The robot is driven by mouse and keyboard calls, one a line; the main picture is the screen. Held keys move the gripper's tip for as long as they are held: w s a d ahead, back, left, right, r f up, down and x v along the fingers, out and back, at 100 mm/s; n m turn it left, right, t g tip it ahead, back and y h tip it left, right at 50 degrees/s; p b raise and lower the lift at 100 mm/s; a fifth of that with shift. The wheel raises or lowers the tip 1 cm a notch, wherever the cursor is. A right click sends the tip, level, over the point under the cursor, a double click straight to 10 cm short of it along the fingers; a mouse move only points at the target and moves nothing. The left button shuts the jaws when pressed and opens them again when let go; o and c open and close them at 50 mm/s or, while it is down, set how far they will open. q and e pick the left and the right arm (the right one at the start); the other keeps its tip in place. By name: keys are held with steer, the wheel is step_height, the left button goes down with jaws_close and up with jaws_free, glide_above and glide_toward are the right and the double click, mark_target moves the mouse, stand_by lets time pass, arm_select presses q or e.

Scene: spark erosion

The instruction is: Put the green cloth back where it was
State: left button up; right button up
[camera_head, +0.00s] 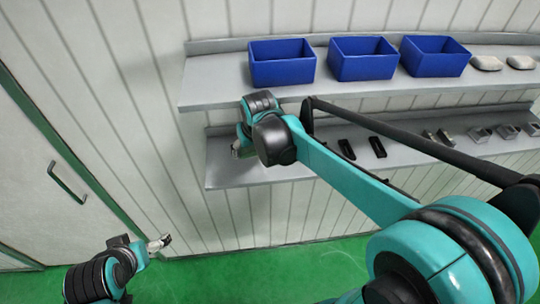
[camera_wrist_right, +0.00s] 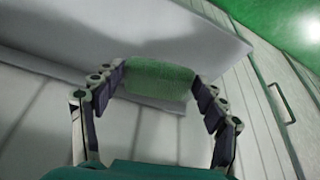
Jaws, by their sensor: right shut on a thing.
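The green cloth (camera_wrist_right: 160,82) shows in the right wrist view as a rolled or folded piece between the fingertips of my right gripper (camera_wrist_right: 159,76). The gripper is shut on it, with a finger at each end. In the head view my right gripper (camera_head: 243,150) is at the left end of the lower shelf (camera_head: 262,172), mostly hidden by its own wrist. I cannot tell whether the cloth touches the shelf. My left gripper (camera_head: 159,243) is low at the left, away from the shelves, and its jaws are too small to read.
Three blue bins (camera_head: 282,66) and pale pieces (camera_head: 487,62) stand on the upper shelf (camera_head: 215,92), above my right gripper. Black parts (camera_head: 347,149) and several metal blocks (camera_head: 480,134) lie further right on the lower shelf. A door with a handle (camera_head: 67,182) is at the left.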

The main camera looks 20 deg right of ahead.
steer(key=s+d+f+m+b, duration=0.1)
steer(key=s+d+f+b, duration=0.1)
steer(key=s+d+f, duration=0.5)
steer(key=s+d+f+m+b, duration=0.1)
steer(key=s+d+m+b, duration=0.1)
steer(key=s+d, duration=0.6)
steer(key=shift+n+h, duration=0.3)
steer(key=shift+h, duration=0.1)
steer(key=w, duration=0.6)
steer(key=w+d, duration=0.1)
steer(key=w, duration=0.2)
steer(key=shift+w, duration=0.25)
steer(key=w, duration=0.2)
steer(key=w+d+p, duration=0.1)
steer(key=w, duration=0.2)
steer(key=shift+w+d+f+p, duration=0.1)
steer(key=shift+w+f+p, duration=0.05)
steer(key=shift+f+p, duration=0.2)
steer(key=shift+s, duration=0.25)
steer(key=shift+f+b, duration=0.2)
steer(key=shift+b, duration=0.1)
steer(key=o, duration=1.1)
steer(key=shift+w, duration=0.1)
steer(key=shift+o, duration=0.2)
